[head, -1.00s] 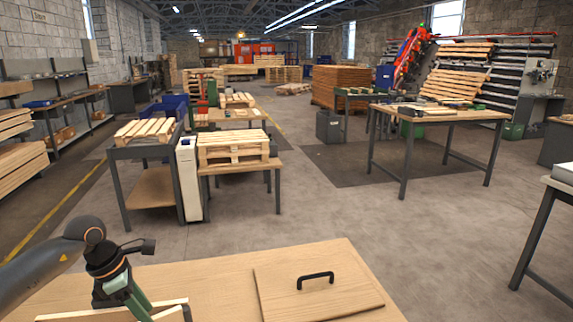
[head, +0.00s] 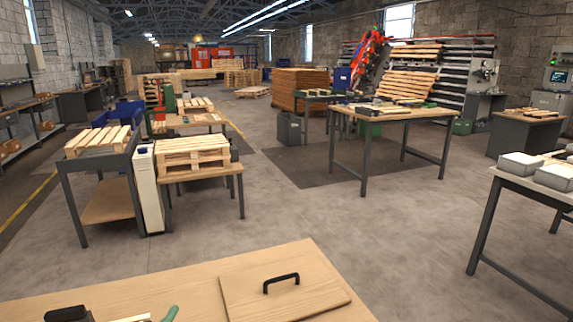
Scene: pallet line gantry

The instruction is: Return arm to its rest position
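Only small parts show at the bottom left edge: a dark block (head: 70,314), which looks like part of my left arm's wrist or gripper, and a green tip (head: 171,313). The fingers are mostly cut off, so I cannot tell whether my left gripper is open or shut or holds anything. My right gripper is not in view.
A wooden table (head: 150,282) is directly in front, with a flat wooden lid with a black handle (head: 281,283) on it. A pallet stack (head: 193,155) stands on a bench ahead left. A workbench (head: 385,112) is ahead right. Grey boxes (head: 521,166) sit on a right-hand table. Open floor lies between.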

